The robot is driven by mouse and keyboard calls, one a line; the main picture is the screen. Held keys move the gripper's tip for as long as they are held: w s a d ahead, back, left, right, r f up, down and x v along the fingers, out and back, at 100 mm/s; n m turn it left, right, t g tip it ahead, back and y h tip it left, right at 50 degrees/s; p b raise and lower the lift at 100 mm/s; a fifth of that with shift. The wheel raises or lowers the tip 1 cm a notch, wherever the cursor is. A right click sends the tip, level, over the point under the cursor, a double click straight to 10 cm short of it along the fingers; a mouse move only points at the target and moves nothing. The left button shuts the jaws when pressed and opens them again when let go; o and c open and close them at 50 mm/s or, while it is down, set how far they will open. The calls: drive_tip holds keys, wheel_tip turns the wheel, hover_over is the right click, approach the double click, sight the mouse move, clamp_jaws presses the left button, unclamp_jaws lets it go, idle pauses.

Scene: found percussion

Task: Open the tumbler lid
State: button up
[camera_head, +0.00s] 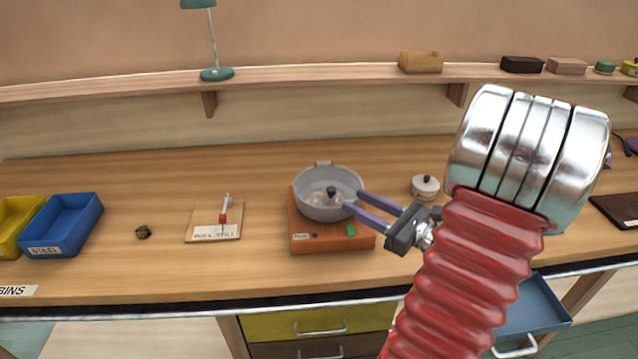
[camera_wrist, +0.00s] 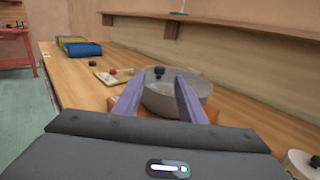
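The tumbler is a round grey drum (camera_head: 314,208) on an orange base (camera_head: 305,240) with a green switch. A small tab shows at the drum's back rim. A black knob (camera_head: 331,191) shows within the rim; the surface around it looks pale, and I cannot tell whether it is a clear lid. My gripper (camera_head: 354,200) is open and empty, its purple fingers reaching in from the right to the drum's near right rim. In the wrist view the grey drum (camera_wrist: 160,100) lies ahead of and between the fingers, with the knob (camera_wrist: 158,72) beyond the tips. Contact cannot be told.
A small white lidded pot (camera_head: 425,188) stands right of the tumbler, close to my arm. Left are a board with a red-handled tool (camera_head: 223,218), a small dark lump (camera_head: 143,232) and a blue bin (camera_head: 62,225). A shelf (camera_head: 300,75) runs behind.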

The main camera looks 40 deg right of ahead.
sight(319, 190)
drive_tip(key=w, duration=0.4)
drive_tip(key=w+a, duration=0.1)
drive_tip(key=w, duration=0.3)
drive_tip(key=w+a, duration=0.1)
drive_tip(key=w, duration=0.3)
drive_tip(key=shift+w+a, duration=0.25)
drive_tip(key=shift+w, duration=0.05)
clamp_jaws()
idle(0.5)
